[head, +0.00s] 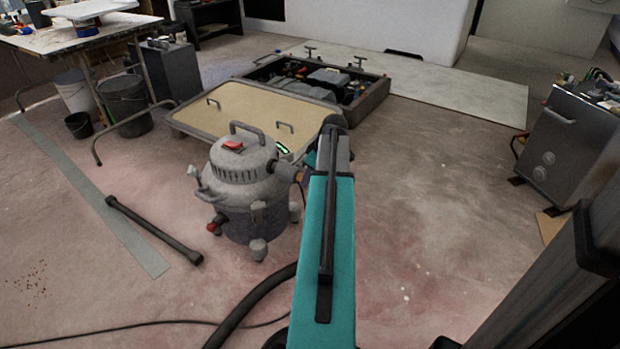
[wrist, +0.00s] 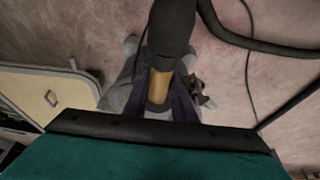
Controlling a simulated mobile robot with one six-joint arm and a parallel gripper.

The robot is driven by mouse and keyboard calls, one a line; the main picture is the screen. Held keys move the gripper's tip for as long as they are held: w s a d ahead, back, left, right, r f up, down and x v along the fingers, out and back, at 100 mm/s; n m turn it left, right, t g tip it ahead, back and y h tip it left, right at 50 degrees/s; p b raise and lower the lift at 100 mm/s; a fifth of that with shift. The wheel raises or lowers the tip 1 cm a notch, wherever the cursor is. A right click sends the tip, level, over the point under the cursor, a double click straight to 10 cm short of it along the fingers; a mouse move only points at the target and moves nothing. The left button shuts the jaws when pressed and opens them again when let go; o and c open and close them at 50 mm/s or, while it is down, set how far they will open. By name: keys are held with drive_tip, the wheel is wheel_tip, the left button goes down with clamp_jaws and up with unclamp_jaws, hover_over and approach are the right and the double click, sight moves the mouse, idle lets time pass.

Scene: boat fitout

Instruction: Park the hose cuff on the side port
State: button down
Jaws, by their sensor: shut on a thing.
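The shop vacuum (head: 240,185) is a grey canister with a top handle and a red switch, standing on the floor. A dark stub, which looks like its side port (head: 286,172), points right toward my arm. In the wrist view my gripper (wrist: 164,98) is shut around the hose cuff, which shows a tan band (wrist: 160,82) and a thick black part (wrist: 172,25). The grey vacuum body lies below it. My teal arm hides most of the gripper in the head view. I cannot tell whether cuff and port touch.
A black hose (head: 250,305) runs over the floor beside my arm. A dark tube (head: 155,230) lies left of the vacuum. Behind are a tan hatch panel (head: 245,108) and an open equipment bay (head: 335,85). A metal cabinet (head: 565,140) stands right. The floor between is largely clear.

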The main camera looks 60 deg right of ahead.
sight(301, 174)
drive_tip(key=shift+w+r+p, duration=0.1)
drive_tip(key=shift+w+p, duration=0.25)
drive_tip(key=shift+w, duration=1.2)
idle(0.4)
drive_tip(key=c, duration=1.5)
unclamp_jaws()
drive_tip(key=shift+o, duration=0.6)
drive_tip(key=shift+s, duration=0.15)
drive_tip(key=shift+s+r, duration=0.1)
drive_tip(key=shift+r, duration=0.1)
drive_tip(key=p+v, duration=0.4)
drive_tip(key=v, duration=0.9)
drive_tip(key=shift+r, duration=0.1)
